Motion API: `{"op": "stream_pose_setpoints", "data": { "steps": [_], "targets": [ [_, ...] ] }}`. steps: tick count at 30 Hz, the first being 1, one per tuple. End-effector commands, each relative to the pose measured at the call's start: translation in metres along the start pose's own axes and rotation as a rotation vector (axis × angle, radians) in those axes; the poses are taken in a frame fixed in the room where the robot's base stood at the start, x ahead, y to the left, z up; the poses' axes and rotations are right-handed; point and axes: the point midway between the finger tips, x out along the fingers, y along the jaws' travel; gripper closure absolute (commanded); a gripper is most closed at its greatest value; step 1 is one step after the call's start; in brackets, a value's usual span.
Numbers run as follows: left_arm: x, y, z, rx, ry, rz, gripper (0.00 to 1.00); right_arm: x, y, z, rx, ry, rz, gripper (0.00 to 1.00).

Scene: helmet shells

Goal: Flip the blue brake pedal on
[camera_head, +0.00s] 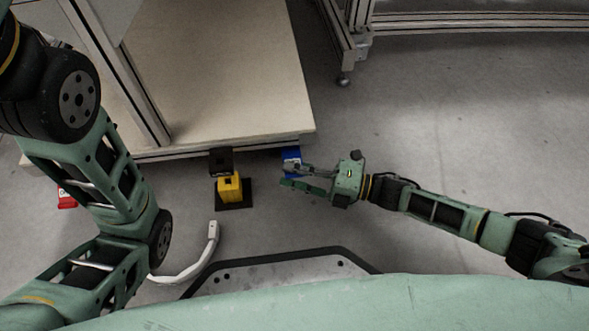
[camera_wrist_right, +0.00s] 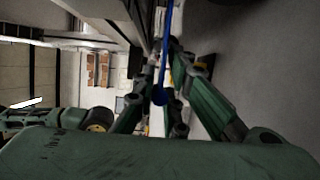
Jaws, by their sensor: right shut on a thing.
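The blue brake pedal (camera_head: 291,156) stands by the front edge of the wooden table, low near the floor, partly covered by my gripper in the head view. In the right wrist view it shows as a thin blue bar (camera_wrist_right: 167,45) with a rounded end between my fingers. My right gripper (camera_head: 287,177) reaches in from the right and is shut on the pedal; its fingers (camera_wrist_right: 160,78) lie on both sides of the blue bar. Whether the pedal is flipped I cannot tell. My left arm comes in from the left, but its gripper is out of view.
A yellow and black post (camera_head: 229,191) stands on a black base left of the blue pedal. A red part (camera_head: 66,199) shows behind my left arm. The wooden table top (camera_head: 225,75) overhangs behind the pedals. The grey floor (camera_head: 465,130) at right is clear.

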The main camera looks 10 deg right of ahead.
Motion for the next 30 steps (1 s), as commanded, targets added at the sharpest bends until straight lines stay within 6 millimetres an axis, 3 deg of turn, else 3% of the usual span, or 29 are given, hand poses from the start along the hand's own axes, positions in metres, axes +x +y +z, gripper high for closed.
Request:
{"op": "stream_pose_setpoints", "data": {
  "steps": [9, 20, 21, 26, 30],
  "targets": [
    [-0.003, 0.001, -0.001, 0.001, 0.001, 0.0, 0.7, 0.001, -0.017, 0.002, -0.191, -0.004, 0.081, 1.0],
    [-0.003, 0.001, -0.001, 0.001, 0.001, 0.002, 0.7, 0.0, -0.018, 0.002, -0.216, -0.003, 0.089, 1.0],
    [-0.003, 0.001, -0.001, 0.001, 0.001, 0.002, 0.7, 0.0, -0.018, 0.002, -0.216, -0.002, 0.089, 0.85],
    [-0.003, 0.001, -0.002, 0.001, 0.001, 0.002, 0.7, 0.0, -0.018, 0.002, -0.216, -0.002, 0.089, 0.71],
    [-0.003, 0.001, -0.002, 0.001, 0.001, 0.002, 0.7, 0.001, -0.018, 0.002, -0.216, -0.001, 0.089, 0.7]
  ]
}}
